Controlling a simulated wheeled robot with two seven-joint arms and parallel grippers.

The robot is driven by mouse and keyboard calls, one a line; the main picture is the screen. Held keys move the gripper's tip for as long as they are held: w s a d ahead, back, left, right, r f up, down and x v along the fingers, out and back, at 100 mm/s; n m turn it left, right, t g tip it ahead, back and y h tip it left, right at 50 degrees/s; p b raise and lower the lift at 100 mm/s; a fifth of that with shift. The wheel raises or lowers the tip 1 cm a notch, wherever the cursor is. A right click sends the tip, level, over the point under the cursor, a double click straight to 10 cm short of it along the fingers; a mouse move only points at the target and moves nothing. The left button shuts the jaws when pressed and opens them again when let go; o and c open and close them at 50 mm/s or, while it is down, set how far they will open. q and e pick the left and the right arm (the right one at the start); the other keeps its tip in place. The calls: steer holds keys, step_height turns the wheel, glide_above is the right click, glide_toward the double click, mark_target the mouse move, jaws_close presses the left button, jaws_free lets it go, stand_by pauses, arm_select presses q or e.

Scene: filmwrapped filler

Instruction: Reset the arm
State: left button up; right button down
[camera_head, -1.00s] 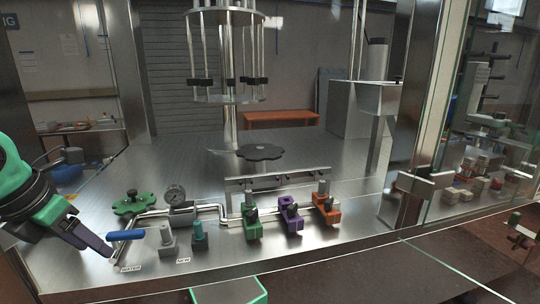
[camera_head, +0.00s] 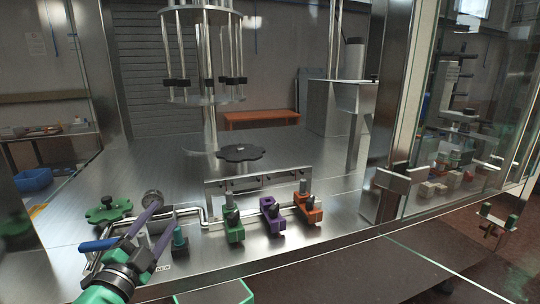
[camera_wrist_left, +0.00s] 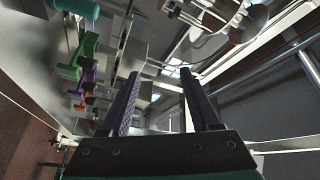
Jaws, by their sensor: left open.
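My left gripper (camera_head: 160,224) is at the lower left in the head view, above the front of the steel bench (camera_head: 270,247). Its dark purple fingers point up and away, and they stand apart. In the left wrist view the gripper (camera_wrist_left: 160,74) is open, with nothing between its fingers. The blue lever handle (camera_head: 97,245) lies just left of the gripper in the head view. The gripper hides part of the pipework and fittings behind it. My right gripper is not in view.
A green handwheel (camera_head: 109,210) and a teal-topped fitting (camera_head: 180,240) are near the gripper. Green (camera_head: 233,222), purple (camera_head: 272,214) and orange (camera_head: 308,208) valves line the pipe to the right. A metal post (camera_head: 385,130) and glass panel bound the right side.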

arm_select(q)
steer(key=s+a+f+n+g+y, duration=0.2)
steer(key=s+f+n+g, duration=0.25)
steer(key=f, duration=0.55)
steer(key=s+a+f+n+g+y, duration=0.25)
steer(key=f+n+g, duration=0.2)
steer(key=f, duration=0.45)
steer(key=s+d+f+n+g+h, duration=0.1)
steer(key=s+d+f+g, duration=0.25)
steer(key=s+f, duration=0.35)
steer(key=s+d+f+n+g+h, duration=0.1)
steer(key=s+d+f+n+g, duration=0.1)
steer(key=s+f+g, duration=0.45)
steer(key=s+f+t, duration=0.1)
steer(key=s+f, duration=0.1)
steer(key=f, duration=0.9)
steer(key=s+f+t, duration=0.1)
steer(key=s+f, duration=0.1)
steer(key=f, duration=0.9)
steer(key=s+a+f+g, duration=0.1)
steer(key=s+a+f, duration=0.2)
steer(key=s+f, duration=1.1)
steer(key=s, duration=0.2)
steer(key=shift+s+f+m+g, duration=0.15)
steer(key=shift+s+m+g, duration=0.15)
steer(key=shift+s, duration=0.05)
